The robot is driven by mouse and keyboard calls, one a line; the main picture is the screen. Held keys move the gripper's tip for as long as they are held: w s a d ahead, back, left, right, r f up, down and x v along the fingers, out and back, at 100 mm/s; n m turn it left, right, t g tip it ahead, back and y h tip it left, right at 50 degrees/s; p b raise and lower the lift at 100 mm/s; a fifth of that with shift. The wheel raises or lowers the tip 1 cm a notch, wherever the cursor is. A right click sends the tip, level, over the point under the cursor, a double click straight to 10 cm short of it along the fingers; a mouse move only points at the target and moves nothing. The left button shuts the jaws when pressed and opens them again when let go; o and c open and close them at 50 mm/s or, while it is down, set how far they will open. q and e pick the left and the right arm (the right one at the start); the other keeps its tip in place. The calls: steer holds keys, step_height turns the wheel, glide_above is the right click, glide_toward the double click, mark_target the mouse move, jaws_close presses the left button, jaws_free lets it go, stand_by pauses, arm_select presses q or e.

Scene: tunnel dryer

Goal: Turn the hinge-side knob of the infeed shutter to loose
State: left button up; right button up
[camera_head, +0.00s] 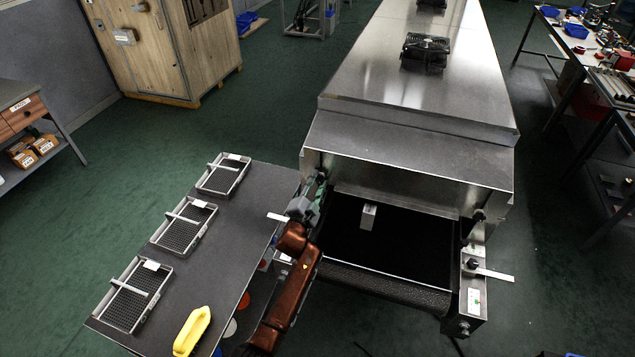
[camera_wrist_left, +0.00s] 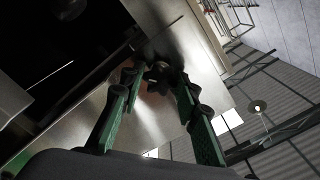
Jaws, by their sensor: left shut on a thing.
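My left gripper (camera_head: 312,195) is at the left side of the infeed opening of the steel tunnel dryer (camera_head: 410,148). In the left wrist view, the fingers of this gripper (camera_wrist_left: 158,80) close around a dark lobed knob (camera_wrist_left: 160,74) on a bright metal plate. The knob is largely hidden in the head view by the gripper and arm. Its turn position cannot be read. At the right side of the opening, a second dark knob (camera_head: 472,263) sits on a metal bracket with a pale flat bar (camera_head: 494,274). My right gripper is out of view.
A grey side table (camera_head: 215,258) left of the dryer carries several wire-mesh trays (camera_head: 224,174) and a yellow handle-like object (camera_head: 192,331). A dark conveyor belt (camera_head: 385,285) runs into the opening. Green floor is open to the right of the dryer.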

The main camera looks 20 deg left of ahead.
arm_select(q)
steer(key=shift+f+n, duration=0.1)
steer(key=shift+n, duration=0.3)
steer(key=o, duration=1.2)
steer(key=s, duration=1.2)
steer(key=shift+a, duration=0.15)
